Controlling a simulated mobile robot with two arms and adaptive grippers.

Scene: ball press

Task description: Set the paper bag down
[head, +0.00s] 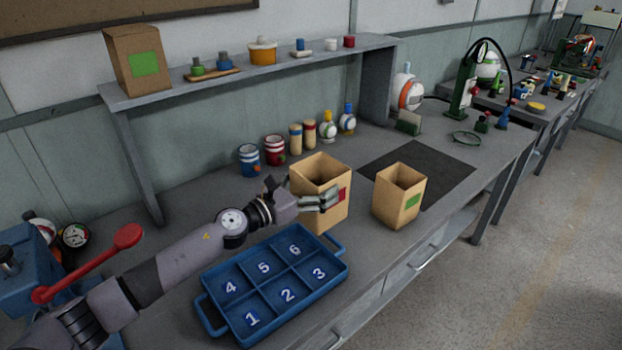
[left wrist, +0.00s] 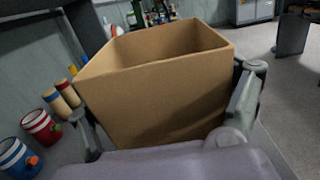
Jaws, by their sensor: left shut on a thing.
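An open brown paper bag with a red label (head: 318,175) is upright in my left gripper (head: 322,202). The gripper comes in from the left and is shut on the bag's sides. In the left wrist view the bag (left wrist: 155,100) fills the middle, with a finger on each side; its inside bottom is hidden. In the head view I cannot tell whether its base touches the bench (head: 190,220). A second open paper bag with a green label (head: 398,195) stands upright to the right, apart from it. My right gripper is not in view.
A blue tray with numbered compartments (head: 205,315) lies in front of the held bag. Striped cans (head: 250,160) and several small items stand behind it. A dark mat (head: 440,170) lies behind the green-label bag. A shelf (head: 210,85) runs along the back.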

